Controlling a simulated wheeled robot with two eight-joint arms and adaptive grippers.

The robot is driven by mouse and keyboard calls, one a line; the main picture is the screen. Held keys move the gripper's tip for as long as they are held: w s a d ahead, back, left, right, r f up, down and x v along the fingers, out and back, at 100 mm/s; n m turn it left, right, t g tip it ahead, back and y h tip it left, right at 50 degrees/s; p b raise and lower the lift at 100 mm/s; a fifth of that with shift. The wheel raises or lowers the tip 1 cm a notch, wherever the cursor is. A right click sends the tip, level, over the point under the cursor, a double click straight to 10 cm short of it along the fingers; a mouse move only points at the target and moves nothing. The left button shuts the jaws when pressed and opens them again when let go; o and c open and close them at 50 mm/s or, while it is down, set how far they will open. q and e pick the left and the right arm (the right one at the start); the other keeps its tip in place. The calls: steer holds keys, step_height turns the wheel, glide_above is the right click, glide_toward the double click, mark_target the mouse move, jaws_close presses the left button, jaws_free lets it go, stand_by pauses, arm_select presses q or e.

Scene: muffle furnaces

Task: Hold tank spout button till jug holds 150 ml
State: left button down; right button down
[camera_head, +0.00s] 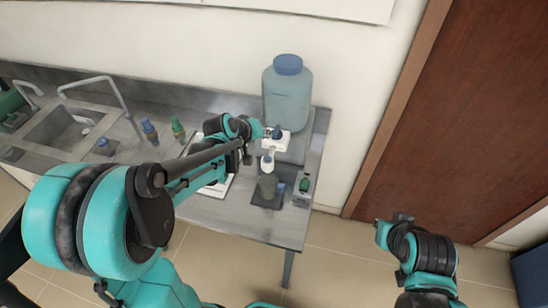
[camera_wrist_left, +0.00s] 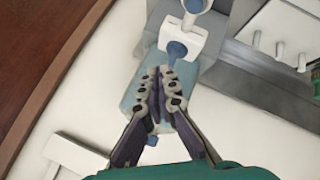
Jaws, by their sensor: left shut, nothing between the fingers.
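The tank (camera_head: 287,97) is a pale blue bottle with a blue cap on the bench against the wall. It appears inverted in the left wrist view (camera_wrist_left: 131,92). Its white spout block (camera_head: 279,142) carries a blue button (camera_wrist_left: 177,50). My left gripper (camera_head: 264,131) is shut and empty, fingertips (camera_wrist_left: 165,72) at the button; contact is unclear. A small white vessel (camera_head: 267,165), probably the jug, stands before the spout. Its round rim (camera_wrist_left: 197,5) is cut off in the wrist view, with something bluish inside; the level is unreadable. My right gripper (camera_head: 402,217) is far right, away from the bench.
A green item (camera_head: 304,185) lies near the bench's right edge. Two small bottles (camera_head: 150,131) and a sink (camera_head: 70,128) are left. A brown door (camera_head: 470,110) is at right.

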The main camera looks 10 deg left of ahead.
arm_select(q)
steer(key=shift+w+a+f, duration=0.1)
stand_by(0.3)
steer(key=b, duration=0.6)
glide_above(266, 159)
step_height(266, 159, down, 8)
steer(key=shift+r, duration=0.2)
steer(key=shift+f+b, duration=0.55)
steer(key=shift+f, duration=0.05)
stand_by(0.4)
steer(key=shift+f+b, duration=0.35)
steer(key=shift+b, duration=0.05)
steer(key=shift+f+b, duration=0.45)
steer(key=shift+f, duration=0.05)
stand_by(4.5)
